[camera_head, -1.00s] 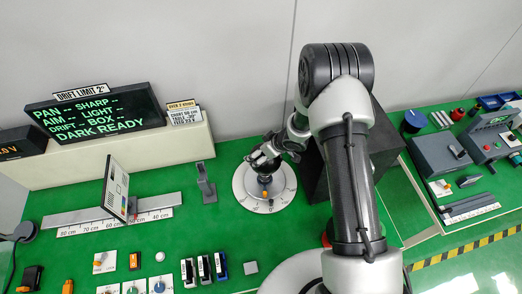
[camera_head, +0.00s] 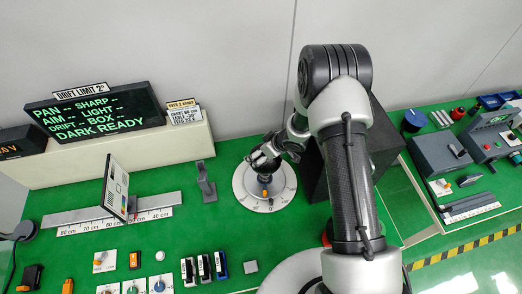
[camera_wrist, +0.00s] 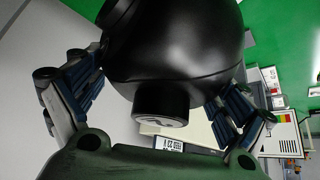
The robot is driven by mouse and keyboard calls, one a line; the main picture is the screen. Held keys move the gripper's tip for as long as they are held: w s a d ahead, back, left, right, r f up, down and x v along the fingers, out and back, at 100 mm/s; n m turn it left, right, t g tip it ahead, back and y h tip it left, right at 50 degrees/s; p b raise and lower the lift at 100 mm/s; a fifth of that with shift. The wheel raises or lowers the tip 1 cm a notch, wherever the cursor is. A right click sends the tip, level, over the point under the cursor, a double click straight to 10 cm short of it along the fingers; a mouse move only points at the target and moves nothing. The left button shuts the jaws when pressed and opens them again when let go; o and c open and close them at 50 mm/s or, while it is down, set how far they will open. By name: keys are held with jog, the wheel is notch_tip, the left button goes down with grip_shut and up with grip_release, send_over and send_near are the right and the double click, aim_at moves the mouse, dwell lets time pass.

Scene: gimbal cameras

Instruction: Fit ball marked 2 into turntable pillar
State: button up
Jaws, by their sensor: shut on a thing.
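The ball (camera_wrist: 185,50) is glossy black and fills the upper middle of the wrist view. A short black cylinder (camera_wrist: 162,115) with a pale mark on its end sticks out of it; I cannot read the mark surely. My gripper (camera_wrist: 160,95) is shut on the ball, with a finger on each side. In the head view my gripper (camera_head: 265,155) is over the round white turntable (camera_head: 252,197) with degree marks. Whether the ball touches the pillar is hidden by the gripper.
A large black box (camera_head: 320,175) stands right of the turntable. A grey bracket (camera_head: 205,180) stands to its left. A test chart (camera_head: 115,187) stands on a ruled rail (camera_head: 75,222). The screen (camera_head: 95,112) reads "DARK READY". Several switches and knobs line the front.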

jog(key=shift+f+b, duration=0.45)
jog(key=shift+f, duration=0.25)
jog(key=o, duration=1.5)
jog(key=shift+o, duration=0.4)
jog(key=v, duration=1.2)
jog(key=shift+r, duration=0.1)
